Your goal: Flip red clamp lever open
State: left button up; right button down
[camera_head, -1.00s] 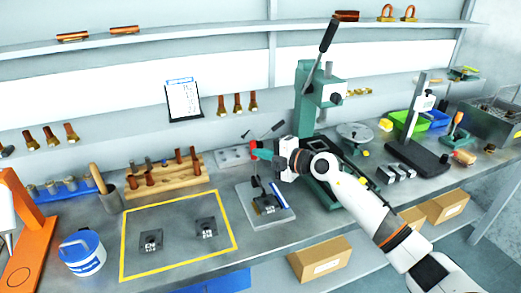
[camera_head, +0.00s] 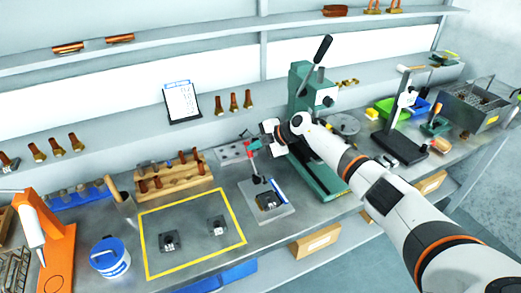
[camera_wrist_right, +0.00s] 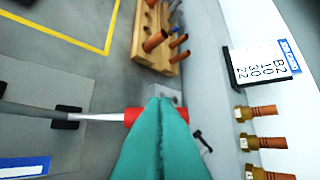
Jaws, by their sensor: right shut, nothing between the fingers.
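The clamp lever's red grip (camera_head: 254,148) stands raised above its clamp (camera_head: 263,182) on a small grey fixture plate (camera_head: 280,213). In the right wrist view the red grip (camera_wrist_right: 131,117) sits at the end of a metal rod, and its middle is hidden by my teal fingers. My right gripper (camera_head: 247,142) is at the grip, and its fingers (camera_wrist_right: 160,104) are shut with nothing between them. I cannot tell whether they touch the grip. My left gripper is not in view.
The green press (camera_head: 302,95) stands just right of the clamp, with my right arm in front of it. A wooden rack (camera_head: 172,184) with copper pieces is to the left. A clipboard (camera_head: 182,102) leans behind. A yellow-outlined area (camera_head: 190,263) holds two small dark parts.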

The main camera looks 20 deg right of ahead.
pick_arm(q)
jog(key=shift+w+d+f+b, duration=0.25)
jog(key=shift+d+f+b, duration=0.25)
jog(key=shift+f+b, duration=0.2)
pick_arm(e)
jog(key=shift+w+f+m+g, duration=0.15)
jog(key=shift+w+f+g, duration=0.2)
jog(key=shift+w, duration=0.2)
jog(key=shift+w+f+m+g, duration=0.15)
jog(key=shift+w+f+g, duration=0.15)
jog(key=shift+w, duration=0.2)
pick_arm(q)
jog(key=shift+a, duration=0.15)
